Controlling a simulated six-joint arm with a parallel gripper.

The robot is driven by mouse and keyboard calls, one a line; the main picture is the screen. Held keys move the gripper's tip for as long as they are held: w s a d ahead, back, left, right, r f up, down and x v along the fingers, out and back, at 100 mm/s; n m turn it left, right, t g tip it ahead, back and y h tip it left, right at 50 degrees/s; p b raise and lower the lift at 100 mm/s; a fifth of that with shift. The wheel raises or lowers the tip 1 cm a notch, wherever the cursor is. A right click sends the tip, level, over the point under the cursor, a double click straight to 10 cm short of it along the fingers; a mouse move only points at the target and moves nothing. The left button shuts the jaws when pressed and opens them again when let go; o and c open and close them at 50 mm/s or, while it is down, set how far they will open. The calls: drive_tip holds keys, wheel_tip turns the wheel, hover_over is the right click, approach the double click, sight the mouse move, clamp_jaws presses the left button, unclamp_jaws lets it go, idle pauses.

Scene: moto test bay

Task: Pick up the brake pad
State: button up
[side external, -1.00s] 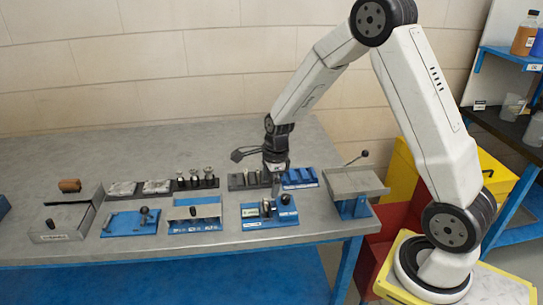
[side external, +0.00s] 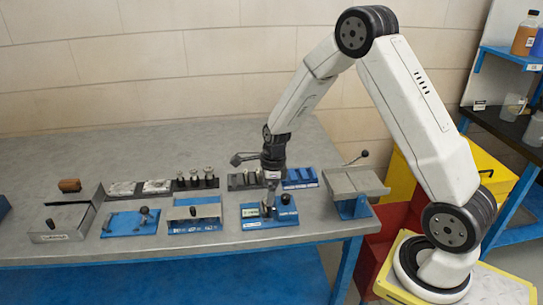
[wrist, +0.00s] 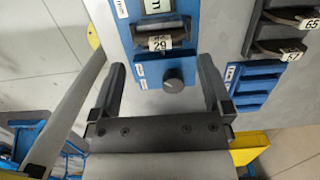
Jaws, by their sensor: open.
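A dark pad tagged 29 (wrist: 160,43), which looks like the brake pad, sits in a blue fixture (wrist: 125,38). The fixture also shows at the front right of the bench in the side view (side external: 285,221). My gripper (wrist: 162,66) is open and points down over this fixture, with its fingers apart on either side and nothing between them. In the side view my gripper (side external: 270,203) is low at the fixture and hides part of it. I cannot tell the exact gap between the fingertips and the pad.
A round black knob (wrist: 173,80) stands on the fixture beside the pad. Two similar dark pads, tagged 65 (wrist: 293,16) and 57 (wrist: 281,51), sit in a rack to the right. An empty-looking blue slotted rack (wrist: 257,84) is near them. A grey tilted plate (side external: 352,181) stands at the bench's right end.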

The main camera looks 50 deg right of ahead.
sight(265, 201)
drive_tip(key=shift+f, duration=0.1)
drive_tip(key=shift+w+a+f, duration=0.15)
drive_tip(key=shift+f, duration=1.1)
drive_tip(key=shift+w+a+f, duration=0.15)
drive_tip(key=shift+f, duration=1.1)
drive_tip(key=c, duration=1.2)
drive_tip(key=shift+r, duration=0.2)
